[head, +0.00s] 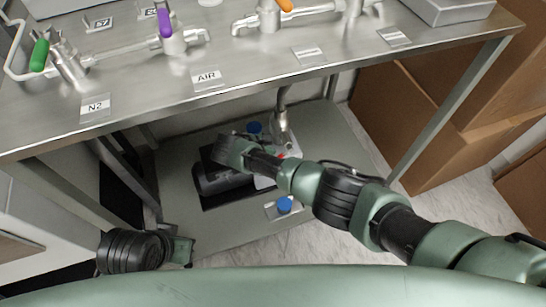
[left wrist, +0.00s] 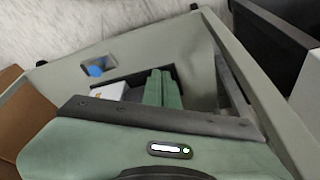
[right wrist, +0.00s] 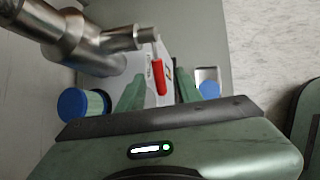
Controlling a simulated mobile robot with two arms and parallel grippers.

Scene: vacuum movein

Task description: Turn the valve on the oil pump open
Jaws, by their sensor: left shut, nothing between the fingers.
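The oil pump's dark body (head: 222,185) sits on the lower shelf under the steel table, partly covered by my right arm. The valve's red handle (right wrist: 158,76) shows beside a steel pipe (right wrist: 85,45) in the right wrist view; only a bit of red shows in the head view. My right gripper (right wrist: 159,92) is open, with the red handle appearing between its fingers; contact cannot be told. Its fingers are hidden in the head view. My left gripper (left wrist: 161,88) is shut and empty; in the head view it is at the lower left (head: 182,251), away from the pump.
The steel table (head: 250,85) overhead carries valves with green (head: 39,55), purple (head: 165,22) and orange handles. Blue caps (head: 284,205) stand near the pump. A table leg (head: 455,110) and cardboard boxes (head: 425,130) stand at the right. The lower shelf (head: 330,130) has bare areas.

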